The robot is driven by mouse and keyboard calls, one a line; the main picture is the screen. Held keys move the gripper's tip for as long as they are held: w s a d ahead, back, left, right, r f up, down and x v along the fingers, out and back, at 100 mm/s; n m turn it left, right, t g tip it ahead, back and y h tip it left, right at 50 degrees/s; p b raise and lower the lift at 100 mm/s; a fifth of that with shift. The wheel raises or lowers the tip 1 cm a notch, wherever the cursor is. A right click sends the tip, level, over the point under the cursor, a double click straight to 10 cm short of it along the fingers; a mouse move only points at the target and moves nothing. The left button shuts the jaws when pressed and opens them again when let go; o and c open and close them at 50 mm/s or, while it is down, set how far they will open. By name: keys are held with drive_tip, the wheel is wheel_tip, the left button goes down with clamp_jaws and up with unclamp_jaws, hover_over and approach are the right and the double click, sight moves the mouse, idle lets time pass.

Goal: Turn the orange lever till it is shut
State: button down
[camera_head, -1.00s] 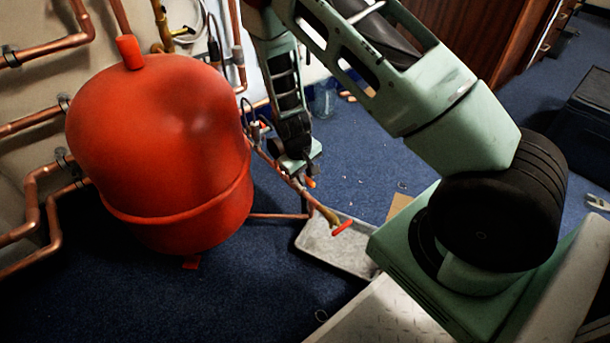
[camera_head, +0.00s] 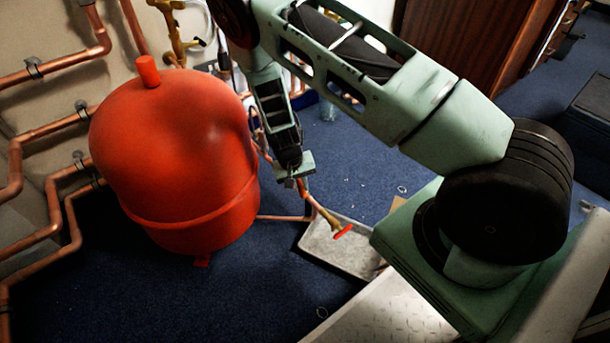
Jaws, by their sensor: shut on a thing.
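My gripper (camera_head: 291,182) is at the end of the downward-reaching forearm, right of the red tank, at the copper pipe. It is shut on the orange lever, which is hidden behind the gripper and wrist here. The lever's angle cannot be seen. Below and right of the gripper, the pipe (camera_head: 312,203) runs down to a brass valve (camera_head: 329,218) with a separate red handle (camera_head: 343,231), which is apart from the gripper.
A large red tank (camera_head: 180,160) stands close left of my forearm. A grey metal tray (camera_head: 335,248) lies on the floor under the brass valve. Copper pipes (camera_head: 50,210) line the wall at left. Blue carpet (camera_head: 365,165) is open to the right of the gripper.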

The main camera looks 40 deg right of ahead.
drive_tip(key=shift+w+a+m+g+y+p, duration=0.15)
drive_tip(key=shift+w+a+m+p, duration=0.4)
drive_tip(key=shift+m, duration=0.6)
drive_tip(key=shift+w+a+m+g+y+p, duration=0.15)
drive_tip(key=shift+w+a+m+p, duration=0.25)
drive_tip(key=shift+m+p, duration=0.55)
drive_tip(key=shift+w+a+m+g+y+p, duration=0.15)
drive_tip(key=shift+w+a+m+p, duration=0.25)
drive_tip(key=shift+m, duration=1)
drive_tip(key=shift+w, duration=0.1)
drive_tip(key=c, duration=1.3)
unclamp_jaws()
drive_tip(key=shift+c, duration=0.2)
drive_tip(key=shift+r, duration=0.1)
wheel_tip(320, 180, up, 7)
drive_tip(key=w+p, duration=0.1)
drive_tip(key=p, duration=0.2)
drive_tip(key=shift+a, duration=0.35)
drive_tip(key=shift+w+r, duration=0.1)
